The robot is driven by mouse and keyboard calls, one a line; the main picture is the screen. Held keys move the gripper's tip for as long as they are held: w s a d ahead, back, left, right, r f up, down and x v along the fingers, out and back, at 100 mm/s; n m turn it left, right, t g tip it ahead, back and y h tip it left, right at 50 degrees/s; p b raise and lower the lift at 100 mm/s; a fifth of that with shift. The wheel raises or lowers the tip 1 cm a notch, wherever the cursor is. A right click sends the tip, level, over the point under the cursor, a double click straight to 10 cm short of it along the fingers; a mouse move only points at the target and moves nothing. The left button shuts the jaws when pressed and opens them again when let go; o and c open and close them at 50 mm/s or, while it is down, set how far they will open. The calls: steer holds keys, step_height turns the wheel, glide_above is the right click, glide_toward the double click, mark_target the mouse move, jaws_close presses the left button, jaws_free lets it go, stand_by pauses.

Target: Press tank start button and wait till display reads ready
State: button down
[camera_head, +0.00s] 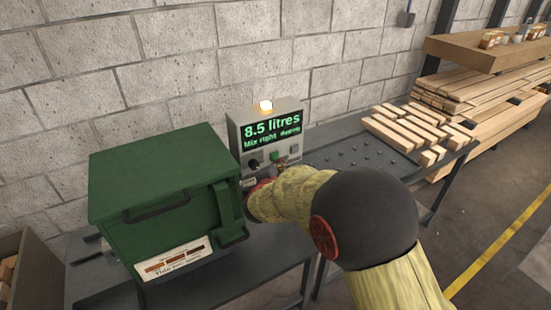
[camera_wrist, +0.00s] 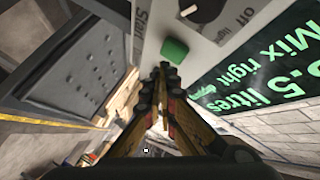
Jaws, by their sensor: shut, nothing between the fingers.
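The grey control box (camera_head: 236,121) stands against the wall beside the green tank (camera_head: 140,185). Its display (camera_head: 272,130) shows green text: "8.5 litres" and, below, words that look like "Mix right dipping"; it does not read ready. The lamp (camera_head: 265,105) on top is lit. In the wrist view, the green button (camera_wrist: 174,50) is just beyond the tips of my gripper (camera_wrist: 168,72), which is shut and empty. I cannot tell whether the tips touch the button. A black knob (camera_wrist: 203,8) is by an "off" label.
A dark workbench (camera_head: 360,160) with small studs lies right of the box, with cut wooden pieces (camera_head: 405,130) on it. Timber stacks (camera_head: 490,115) and a shelf (camera_head: 490,47) are further right. A wooden bin (camera_head: 35,270) is at lower left.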

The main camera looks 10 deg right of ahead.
steer(key=s, duration=0.1)
steer(key=s+d, duration=0.1)
steer(key=s, duration=0.2)
steer(key=shift+s+d, duration=0.3)
steer(key=shift+s, duration=0.1)
stand_by(0.7)
